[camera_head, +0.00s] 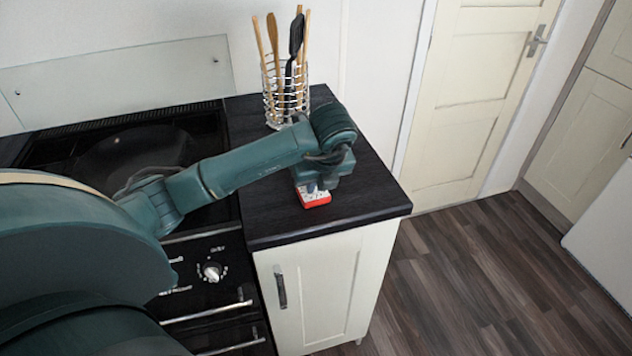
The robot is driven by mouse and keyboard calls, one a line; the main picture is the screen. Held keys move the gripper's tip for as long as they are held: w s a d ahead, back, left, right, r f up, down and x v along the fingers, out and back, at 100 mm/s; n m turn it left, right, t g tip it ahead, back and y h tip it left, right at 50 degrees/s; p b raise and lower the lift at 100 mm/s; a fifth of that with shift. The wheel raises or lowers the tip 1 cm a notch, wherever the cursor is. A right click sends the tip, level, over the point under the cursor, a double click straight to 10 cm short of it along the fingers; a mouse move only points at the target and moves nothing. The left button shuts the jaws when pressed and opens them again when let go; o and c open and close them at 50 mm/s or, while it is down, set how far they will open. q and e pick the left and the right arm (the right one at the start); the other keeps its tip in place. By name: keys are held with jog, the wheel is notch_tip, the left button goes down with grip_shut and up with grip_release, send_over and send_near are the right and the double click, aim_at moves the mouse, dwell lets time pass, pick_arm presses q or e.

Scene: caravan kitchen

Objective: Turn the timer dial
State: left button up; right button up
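A small timer (316,201), red at its base with a white top, lies on the dark countertop close to the front edge. My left arm reaches in from the left across the cooker, and my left gripper (318,184) points down right over the timer. The gripper hides most of the timer's top, so the dial is not clearly seen. I cannot tell whether the fingers touch the dial or how far apart they are. My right gripper is not in view.
A wire utensil holder (285,97) with several wooden and black utensils stands at the back of the dark countertop (262,205). The cooker (213,205), with a white knob (212,271), is left of it. A cream cupboard (318,285) is below. Open wooden floor (480,270) lies to the right.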

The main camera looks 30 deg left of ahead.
pick_arm(q)
grip_shut()
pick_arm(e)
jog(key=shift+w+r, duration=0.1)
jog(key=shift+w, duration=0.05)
pick_arm(q)
jog(key=shift+s+f+m+b, duration=0.1)
jog(key=shift+f+m+b, duration=0.15)
jog(key=shift+b, duration=0.2)
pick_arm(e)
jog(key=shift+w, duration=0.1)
